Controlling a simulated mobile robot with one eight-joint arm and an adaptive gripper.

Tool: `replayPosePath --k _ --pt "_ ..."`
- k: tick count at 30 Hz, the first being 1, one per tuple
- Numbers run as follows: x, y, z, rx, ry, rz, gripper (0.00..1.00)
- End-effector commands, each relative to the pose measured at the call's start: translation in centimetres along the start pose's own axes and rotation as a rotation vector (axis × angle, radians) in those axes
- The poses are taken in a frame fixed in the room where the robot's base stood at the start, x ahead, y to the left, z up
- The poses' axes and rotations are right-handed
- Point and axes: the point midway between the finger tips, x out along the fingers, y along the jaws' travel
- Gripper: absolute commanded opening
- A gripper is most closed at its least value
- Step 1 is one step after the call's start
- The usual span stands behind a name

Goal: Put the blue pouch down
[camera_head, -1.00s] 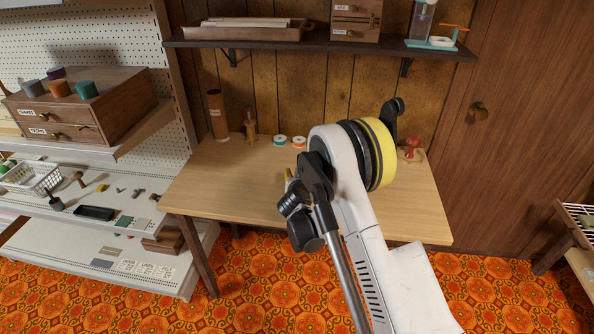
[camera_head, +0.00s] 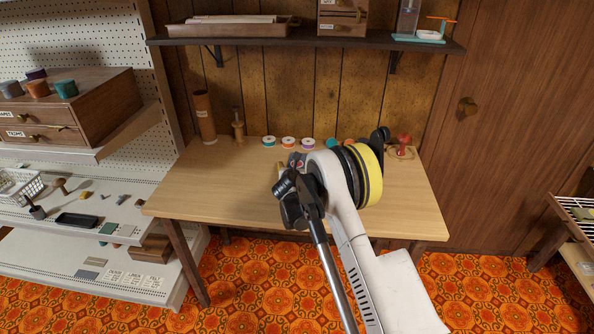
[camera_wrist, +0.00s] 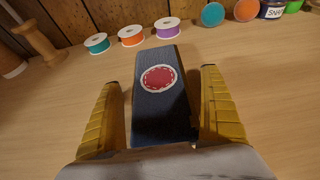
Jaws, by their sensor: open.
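The blue pouch (camera_wrist: 162,108), dark blue with a round red patch edged in white, lies on the wooden table (camera_wrist: 55,110) in the wrist view. My gripper (camera_wrist: 161,76) is open, with one yellow finger on each side of the pouch. A gap shows between the pouch and each finger. The pouch's near end is hidden by the gripper's body. In the head view my arm covers most of the pouch and the gripper.
Several thread spools, including a teal one (camera_wrist: 96,43), an orange one (camera_wrist: 131,36) and a purple one (camera_wrist: 167,27), stand behind the pouch. A wooden spindle (camera_wrist: 40,42) stands at the left. The table's left half (camera_head: 205,180) is clear in the head view.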

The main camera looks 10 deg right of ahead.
Motion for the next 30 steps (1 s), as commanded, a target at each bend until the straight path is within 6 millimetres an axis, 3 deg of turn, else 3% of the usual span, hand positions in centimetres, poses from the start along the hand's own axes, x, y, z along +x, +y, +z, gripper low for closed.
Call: replayPosePath --k 4,9,10,13,14,22,30 --pt "-0.1 0.0 0.1 0.000 0.000 0.000 0.89" --pt "-0.1 0.0 0.1 0.001 0.000 0.000 0.37" --pt "-0.1 0.0 0.1 0.001 0.000 0.000 0.35" --pt "-0.1 0.0 0.1 0.001 0.000 0.000 0.35" --pt "-0.1 0.0 0.1 0.001 0.000 0.000 0.30" --pt "-0.2 0.0 0.3 0.001 0.000 0.000 0.30" --pt "-1.1 0.0 2.5 0.001 0.000 0.000 0.30"
